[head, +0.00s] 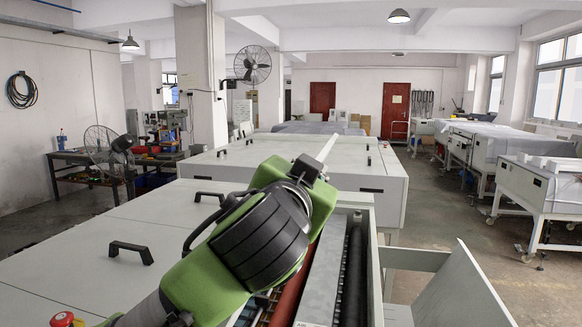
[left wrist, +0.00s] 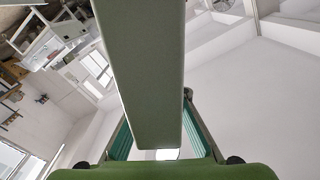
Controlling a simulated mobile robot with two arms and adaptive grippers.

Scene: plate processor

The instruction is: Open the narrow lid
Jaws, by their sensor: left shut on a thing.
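My left gripper (left wrist: 158,128) is shut on a long grey-green panel in the left wrist view, which I take to be the narrow lid (left wrist: 143,65). Its two fingers show on either side of the panel. In the head view my green left wrist hides the fingers. A thin pale strip (head: 328,147), likely this lid's edge, sticks up beyond the wrist. Below the wrist the plate processor (head: 155,220) is open along a narrow bay, showing a dark roller (head: 353,270) and a reddish roller. The lid's hinge side is hidden. My right gripper is not in view.
Closed pale covers with black handles (head: 131,251) lie left of the open bay. A red button (head: 62,319) is at the lower left. A slanted white panel (head: 465,290) stands at the lower right. Another large white machine (head: 360,180) stands behind; aisle floor is clear at right.

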